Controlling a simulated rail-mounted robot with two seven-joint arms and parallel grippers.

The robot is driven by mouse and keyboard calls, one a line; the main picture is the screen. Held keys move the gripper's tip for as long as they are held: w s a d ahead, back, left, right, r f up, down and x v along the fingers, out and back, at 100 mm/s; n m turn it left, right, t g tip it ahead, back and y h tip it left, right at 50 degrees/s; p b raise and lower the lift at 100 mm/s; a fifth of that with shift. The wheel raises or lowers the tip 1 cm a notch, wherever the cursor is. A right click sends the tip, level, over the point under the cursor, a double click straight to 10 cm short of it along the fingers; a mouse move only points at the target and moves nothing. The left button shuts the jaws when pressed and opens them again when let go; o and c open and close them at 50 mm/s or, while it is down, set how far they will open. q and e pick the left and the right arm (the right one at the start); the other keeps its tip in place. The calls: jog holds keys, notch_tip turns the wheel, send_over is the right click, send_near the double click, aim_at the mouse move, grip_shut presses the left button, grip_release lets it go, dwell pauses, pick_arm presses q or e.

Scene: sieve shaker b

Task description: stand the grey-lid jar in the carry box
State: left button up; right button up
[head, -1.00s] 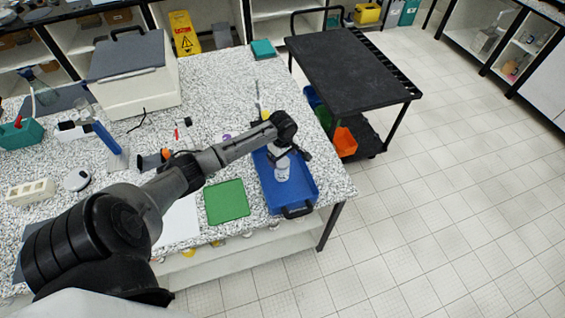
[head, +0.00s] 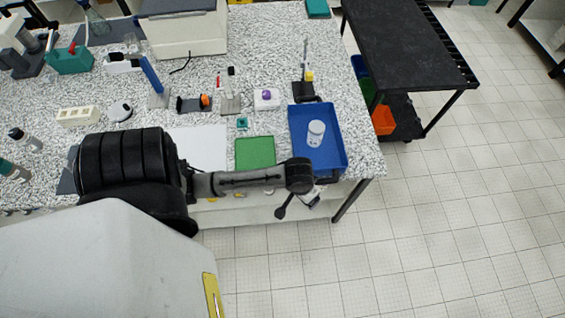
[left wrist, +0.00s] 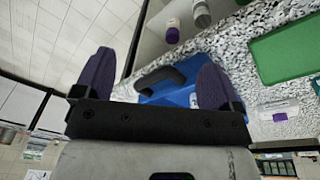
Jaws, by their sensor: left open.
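A white jar with a pale grey lid (head: 316,132) stands, seemingly upright, inside the blue carry box (head: 334,163) near the table's right front corner. Nothing is holding it. My left gripper (head: 298,204) is in front of the box, by the table's front edge, apart from the jar. In the left wrist view its two fingers (left wrist: 155,82) are spread with nothing between them. A part of the blue box and its dark handle show beyond the fingers in that view; the jar cannot be made out there. My right gripper is not in view.
A green mat (head: 255,152) lies left of the box. A small white block with a purple top (head: 266,98) and a dark stand with a yellow piece (head: 308,78) are behind. A black cart (head: 405,45) stands to the right. The floor at right is clear.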

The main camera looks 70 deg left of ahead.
pick_arm(q)
jog(key=s+d+r+m+t, duration=0.2)
jog(key=s+d+r+m, duration=0.3)
jog(key=s+d+m, duration=0.2)
jog(key=shift+s+d+r, duration=0.3)
jog(key=shift+s+r, duration=0.1)
jog(key=shift+s, duration=0.75)
notch_tip(320, 180, up, 9)
jog(key=p, duration=0.8)
jog(key=shift+p, duration=0.4)
jog(key=shift+f, duration=0.1)
